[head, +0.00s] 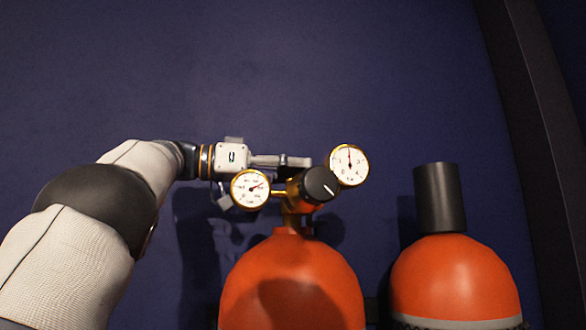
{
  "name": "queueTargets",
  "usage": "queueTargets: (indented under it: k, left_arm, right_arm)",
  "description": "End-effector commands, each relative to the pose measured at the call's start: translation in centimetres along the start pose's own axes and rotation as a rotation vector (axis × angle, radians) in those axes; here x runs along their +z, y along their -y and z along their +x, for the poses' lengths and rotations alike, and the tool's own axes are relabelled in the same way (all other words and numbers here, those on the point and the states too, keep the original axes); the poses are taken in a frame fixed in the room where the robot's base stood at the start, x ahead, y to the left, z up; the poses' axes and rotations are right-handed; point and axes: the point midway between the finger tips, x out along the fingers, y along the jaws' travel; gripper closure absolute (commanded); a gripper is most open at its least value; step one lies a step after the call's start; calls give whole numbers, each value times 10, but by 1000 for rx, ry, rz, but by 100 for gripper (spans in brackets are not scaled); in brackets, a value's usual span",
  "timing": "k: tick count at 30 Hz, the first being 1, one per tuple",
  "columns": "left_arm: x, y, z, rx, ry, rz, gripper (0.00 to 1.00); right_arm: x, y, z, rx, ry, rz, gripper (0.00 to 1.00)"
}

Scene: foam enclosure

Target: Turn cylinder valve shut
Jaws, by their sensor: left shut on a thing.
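An orange cylinder (290,282) stands upright at the lower middle of the head view. On its top sits a brass valve (292,216) with a black knob (321,184) bearing a white mark. A left gauge (250,189) and a right gauge (349,165) flank the knob. My left gripper (300,162) reaches in from the left, behind the gauges and just above the knob. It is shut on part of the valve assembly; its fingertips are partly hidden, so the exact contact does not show. My right gripper is not in view.
A second orange cylinder (452,278) with a black cap (439,197) stands to the right, apart from the first. A dark blue wall (250,70) is close behind. A dark vertical edge (530,130) runs down the right side. Space above the gauges is clear.

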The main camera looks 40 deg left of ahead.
Motion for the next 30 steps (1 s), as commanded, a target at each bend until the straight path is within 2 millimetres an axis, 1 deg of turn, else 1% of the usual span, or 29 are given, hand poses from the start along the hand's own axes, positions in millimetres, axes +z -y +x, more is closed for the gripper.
queueTargets:
  k: [13,30]
  left_arm:
    - [0,0,0,123,0,-1,84]
    - [0,0,0,145,0,-3,84]
  right_arm:
    - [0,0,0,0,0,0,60]
    - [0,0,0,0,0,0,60]
